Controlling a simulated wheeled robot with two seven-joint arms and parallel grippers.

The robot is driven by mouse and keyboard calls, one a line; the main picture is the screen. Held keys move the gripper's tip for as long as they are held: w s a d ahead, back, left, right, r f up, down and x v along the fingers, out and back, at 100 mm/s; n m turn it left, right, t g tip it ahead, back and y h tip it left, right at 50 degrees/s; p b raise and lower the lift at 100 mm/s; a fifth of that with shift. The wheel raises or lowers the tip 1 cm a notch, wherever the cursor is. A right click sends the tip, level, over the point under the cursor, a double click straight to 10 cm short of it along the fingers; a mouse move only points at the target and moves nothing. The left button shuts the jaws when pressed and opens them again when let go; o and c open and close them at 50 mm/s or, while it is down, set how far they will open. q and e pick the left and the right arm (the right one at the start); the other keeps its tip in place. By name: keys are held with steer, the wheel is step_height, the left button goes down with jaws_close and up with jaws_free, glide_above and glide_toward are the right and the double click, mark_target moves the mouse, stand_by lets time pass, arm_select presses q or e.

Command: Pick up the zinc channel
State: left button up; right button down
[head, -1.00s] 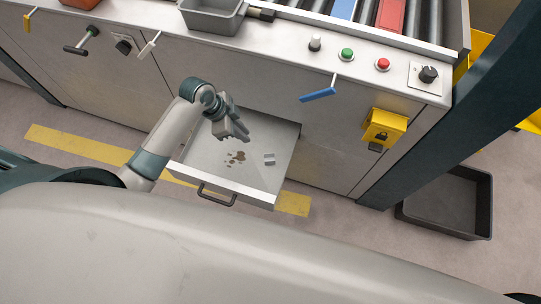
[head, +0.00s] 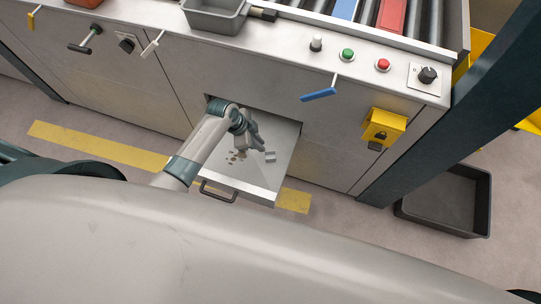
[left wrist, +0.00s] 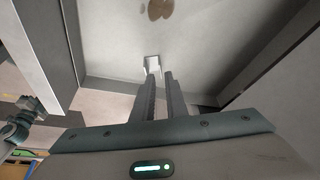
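The zinc channel (head: 270,156) is a small grey piece lying on the floor of the open drawer (head: 283,172), right of some brown stains. In the left wrist view the channel (left wrist: 153,64) lies just beyond the fingertips, nearer the left finger. My left gripper (head: 259,146) reaches down into the drawer, close to the channel. Its two fingers (left wrist: 160,76) are apart with nothing visible between them. Whether a fingertip touches the channel cannot be told. My right gripper is not in view.
The drawer's front has a dark handle (head: 218,192). The machine front above carries a blue lever (head: 318,95), a yellow lock box (head: 384,127) and buttons. A dark empty bin (head: 450,200) stands on the floor at right, beyond a dark post (head: 440,112).

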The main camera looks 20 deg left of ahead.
mark_target(270, 152)
arm_select(q)
steer(key=shift+w+d+f, duration=0.1)
steer(key=shift+d+f, duration=0.15)
steer(key=shift+f, duration=0.4)
steer(key=shift+d+f, duration=0.1)
steer(key=shift+w+d+f+p, duration=0.3)
steer(key=shift+d+f+p, duration=0.25)
steer(key=shift+f, duration=0.2)
steer(key=shift+x, duration=1.5)
jaws_close()
steer(key=shift+r, duration=0.15)
